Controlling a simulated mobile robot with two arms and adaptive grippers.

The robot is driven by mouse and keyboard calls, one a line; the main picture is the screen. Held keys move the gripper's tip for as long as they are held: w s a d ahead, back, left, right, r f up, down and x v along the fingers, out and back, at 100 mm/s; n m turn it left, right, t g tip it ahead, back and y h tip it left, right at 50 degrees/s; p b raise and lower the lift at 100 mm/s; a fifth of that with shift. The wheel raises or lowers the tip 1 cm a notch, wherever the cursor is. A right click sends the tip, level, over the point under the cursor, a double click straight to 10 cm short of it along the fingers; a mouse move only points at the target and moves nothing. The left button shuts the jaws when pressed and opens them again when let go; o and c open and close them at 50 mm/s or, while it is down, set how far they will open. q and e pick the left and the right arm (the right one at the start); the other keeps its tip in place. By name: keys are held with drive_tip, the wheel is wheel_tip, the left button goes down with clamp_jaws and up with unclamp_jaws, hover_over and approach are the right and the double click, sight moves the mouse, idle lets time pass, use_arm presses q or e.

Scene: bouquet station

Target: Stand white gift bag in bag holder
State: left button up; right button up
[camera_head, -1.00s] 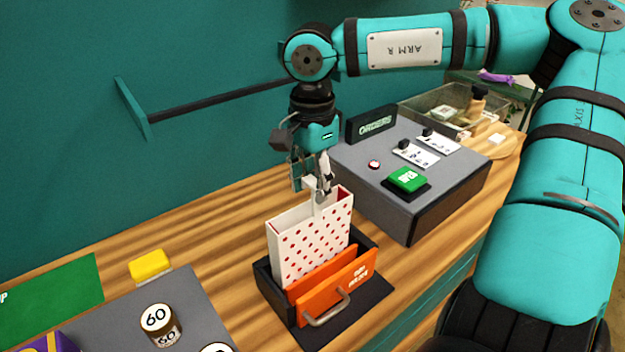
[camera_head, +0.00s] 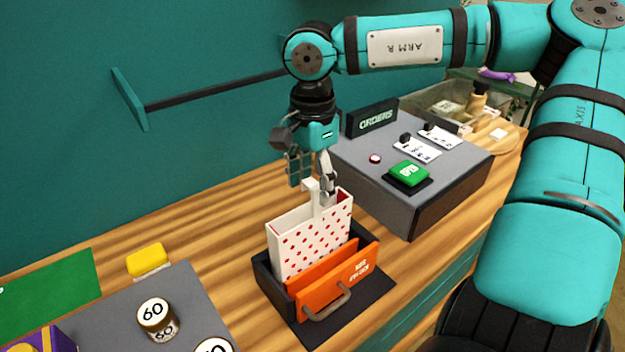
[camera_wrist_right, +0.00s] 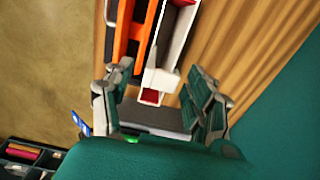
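The white gift bag (camera_head: 308,240), with red dots and a white handle tab on top, stands upright in the bag holder (camera_head: 268,287), a dark box with an orange front and grey handle. The bag's lower part is hidden behind the orange front. My right gripper (camera_head: 314,183) is just above the bag, fingers apart on either side of the handle tab. In the right wrist view the fingers of my right gripper (camera_wrist_right: 160,108) are spread wide, with the bag (camera_wrist_right: 178,40) and its tab between them, apart from both. My left gripper is not in view.
A grey console (camera_head: 410,205) with a green button and an ORDERS sign stands right of the holder. A dark rail (camera_head: 215,91) runs along the wall behind.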

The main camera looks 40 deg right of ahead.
wheel_tip(320, 180, up, 12)
idle(0.7)
